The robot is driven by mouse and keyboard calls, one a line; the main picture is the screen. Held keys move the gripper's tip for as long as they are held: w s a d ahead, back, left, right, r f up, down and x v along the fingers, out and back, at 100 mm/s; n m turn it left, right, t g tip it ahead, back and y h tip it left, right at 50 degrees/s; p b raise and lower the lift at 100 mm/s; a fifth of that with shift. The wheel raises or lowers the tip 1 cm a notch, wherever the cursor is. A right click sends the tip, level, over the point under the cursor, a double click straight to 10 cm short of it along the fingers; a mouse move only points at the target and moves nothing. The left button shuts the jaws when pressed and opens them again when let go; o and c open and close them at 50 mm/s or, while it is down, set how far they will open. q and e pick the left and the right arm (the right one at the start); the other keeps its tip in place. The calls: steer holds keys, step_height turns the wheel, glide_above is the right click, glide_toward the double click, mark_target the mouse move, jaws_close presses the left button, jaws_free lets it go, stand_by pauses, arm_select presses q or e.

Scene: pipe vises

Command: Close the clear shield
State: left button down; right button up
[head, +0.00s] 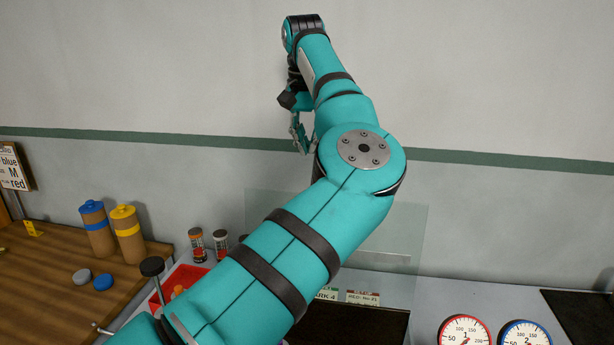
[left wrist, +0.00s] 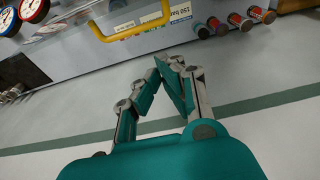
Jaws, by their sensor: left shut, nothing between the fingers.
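The clear shield (head: 408,235) is a transparent pane standing raised behind my arm in the head view. My arm hides much of its left and middle. A yellow handle (left wrist: 130,34) shows in the left wrist view. I cannot tell for sure whether it is fixed to the shield. My left gripper (head: 301,135) is high in front of the wall, above the pane's upper left part, with its fingers downward. In the left wrist view its fingertips (left wrist: 168,62) are together and empty, apart from the yellow handle. My right gripper is not in view.
Two round gauges (head: 465,331) stand on the bench at right. A red tray (head: 190,277) and small cans (head: 196,244) are left of the shield. A wooden table (head: 50,262) with brown bottles (head: 129,237) is at far left. The wall (head: 480,80) is bare.

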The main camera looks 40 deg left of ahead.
arm_select(q)
step_height(320, 180, down, 9)
steer(key=s+d+p, duration=0.1)
steer(key=s+p, duration=0.1)
steer(key=p, duration=0.1)
steer(key=shift+s+d+p, duration=0.2)
steer(key=shift+d+p, duration=0.05)
steer(key=shift+p, duration=0.1)
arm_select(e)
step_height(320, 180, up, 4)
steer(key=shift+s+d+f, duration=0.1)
arm_select(q)
steer(key=shift+r, duration=0.15)
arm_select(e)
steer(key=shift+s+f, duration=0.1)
